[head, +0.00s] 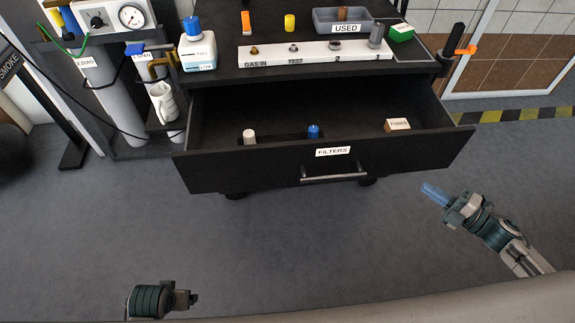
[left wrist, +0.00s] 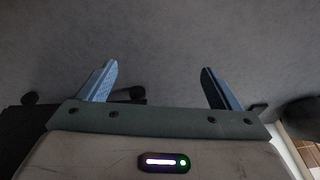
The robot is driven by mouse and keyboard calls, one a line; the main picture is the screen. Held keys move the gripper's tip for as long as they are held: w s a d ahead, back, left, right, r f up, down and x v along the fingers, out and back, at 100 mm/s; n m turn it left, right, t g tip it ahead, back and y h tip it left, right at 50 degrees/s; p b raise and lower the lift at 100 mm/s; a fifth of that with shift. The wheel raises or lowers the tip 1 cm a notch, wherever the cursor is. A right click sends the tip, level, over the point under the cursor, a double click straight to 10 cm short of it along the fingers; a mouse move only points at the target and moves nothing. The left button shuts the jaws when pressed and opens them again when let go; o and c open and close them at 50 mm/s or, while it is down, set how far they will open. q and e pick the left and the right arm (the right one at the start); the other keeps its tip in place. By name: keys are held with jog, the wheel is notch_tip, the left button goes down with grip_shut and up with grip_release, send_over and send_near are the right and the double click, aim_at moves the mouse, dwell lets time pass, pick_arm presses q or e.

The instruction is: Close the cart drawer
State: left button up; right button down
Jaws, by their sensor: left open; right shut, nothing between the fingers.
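The black cart drawer (head: 235,180) stands pulled out toward me in the head view. Its front carries a FILTERS label and a metal bar handle (head: 334,178). Inside lie a white-capped item (head: 249,136), a blue-capped item (head: 313,131) and a small FUSES box (head: 397,125). My right gripper (head: 434,194) is shut and empty, right of the drawer front and apart from it. My left gripper shows at the lower left of the head view, its fingers hidden there; in the left wrist view the left gripper (left wrist: 160,82) is open and empty, over grey floor.
The cart top (head: 270,68) holds a labelled white rack (head: 310,53), a white bottle (head: 198,50) with a blue cap, and a grey USED tray (head: 325,20). Gas cylinders (head: 112,95) stand left of the cart. The floor (head: 290,240) before the drawer is clear.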

jog(key=a+n+g+y, duration=0.1)
jog(key=a, duration=0.1)
send_near(375, 154)
jog(key=a, duration=0.4)
jog(key=w, duration=0.3)
jog(key=shift+f, duration=0.1)
pick_arm(q)
jog(key=shift+s+a+f, duration=0.15)
jog(key=shift+a+f, duration=0.05)
jog(key=shift+f, duration=0.4)
pick_arm(e)
jog(key=shift+w, duration=0.45)
